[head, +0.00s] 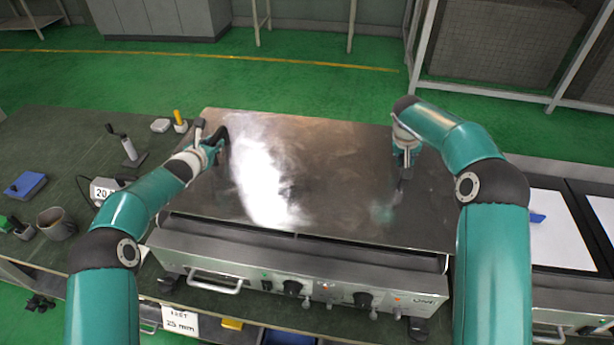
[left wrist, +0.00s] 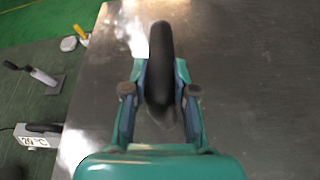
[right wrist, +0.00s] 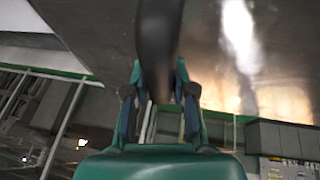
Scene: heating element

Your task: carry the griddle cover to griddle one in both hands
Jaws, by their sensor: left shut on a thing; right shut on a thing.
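The griddle cover (head: 330,185) is a broad, shiny metal sheet over the steel griddle (head: 300,270) in the middle of the head view. I cannot tell whether it touches the griddle or hangs just above it. My left gripper (head: 214,148) is shut on the cover's black left handle (left wrist: 161,65). My right gripper (head: 405,165) is at the cover's right side, shut on the black right handle (right wrist: 158,45). The griddle's front panel with knobs shows below the cover's front edge; its top plate is hidden.
A second unit with a white top (head: 560,230) stands at the right. The dark bench at the left holds a mug (head: 56,223), a blue block (head: 26,185), a scraper (head: 130,150) and a 20 °C display (head: 104,190). Green floor lies behind.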

